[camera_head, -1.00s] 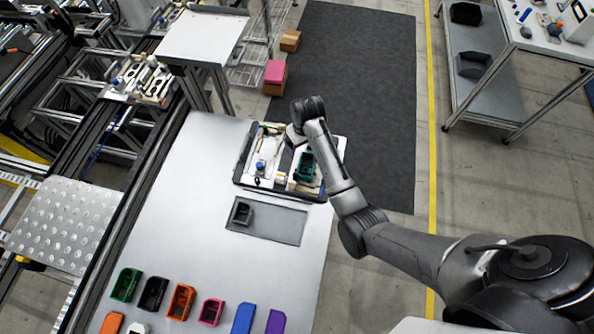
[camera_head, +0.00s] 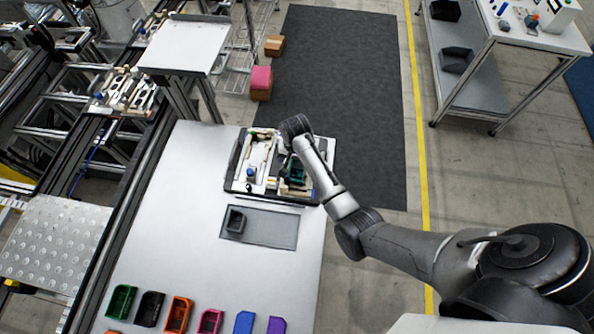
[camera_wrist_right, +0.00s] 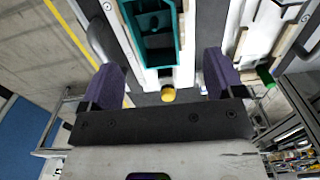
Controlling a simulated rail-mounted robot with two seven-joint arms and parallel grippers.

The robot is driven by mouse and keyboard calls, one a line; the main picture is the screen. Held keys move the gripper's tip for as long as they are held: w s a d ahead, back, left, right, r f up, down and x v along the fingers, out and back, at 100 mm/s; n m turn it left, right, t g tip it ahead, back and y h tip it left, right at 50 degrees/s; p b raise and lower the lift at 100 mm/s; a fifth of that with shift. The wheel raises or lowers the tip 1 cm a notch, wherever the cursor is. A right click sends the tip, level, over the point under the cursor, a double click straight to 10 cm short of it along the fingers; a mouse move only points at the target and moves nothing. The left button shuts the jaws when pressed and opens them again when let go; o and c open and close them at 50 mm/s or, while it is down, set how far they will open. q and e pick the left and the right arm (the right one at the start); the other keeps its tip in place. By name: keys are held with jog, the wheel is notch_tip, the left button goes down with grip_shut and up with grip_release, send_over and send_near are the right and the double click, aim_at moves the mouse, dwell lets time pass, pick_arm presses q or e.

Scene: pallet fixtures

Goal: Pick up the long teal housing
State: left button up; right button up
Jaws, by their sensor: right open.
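The long teal housing (camera_head: 296,172) lies in the right part of a pallet fixture (camera_head: 234,182) at the far end of the table. It is an open-topped box; in the right wrist view the teal housing (camera_wrist_right: 158,38) shows at the top centre, just beyond the fingers. My right gripper (camera_head: 284,164) is beside the housing at its left in the head view, partly hidden by my wrist. In the right wrist view, my right gripper (camera_wrist_right: 163,78) has its two purple fingers wide apart, with nothing held between them. My left gripper is not in view.
A grey tray (camera_head: 275,228) holding a small dark bin (camera_head: 235,221) lies nearer on the table. Several coloured bins, including a green one (camera_head: 121,301), line the near edge. A conveyor line runs along the left. The left middle of the table is clear.

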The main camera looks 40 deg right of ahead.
aim_at(297, 170)
jog(key=shift+s+d+f, duration=0.1)
jog(key=shift+s+f, duration=0.05)
jog(key=shift+f, duration=1.55)
jog(key=shift+s+d+f, duration=0.1)
jog(key=shift+s+f, duration=0.05)
jog(key=shift+f, duration=1.5)
jog(key=shift+c, duration=0.5)
jog(key=c, duration=1)
jog(key=shift+o, duration=0.2)
jog(key=shift+r, duration=0.1)
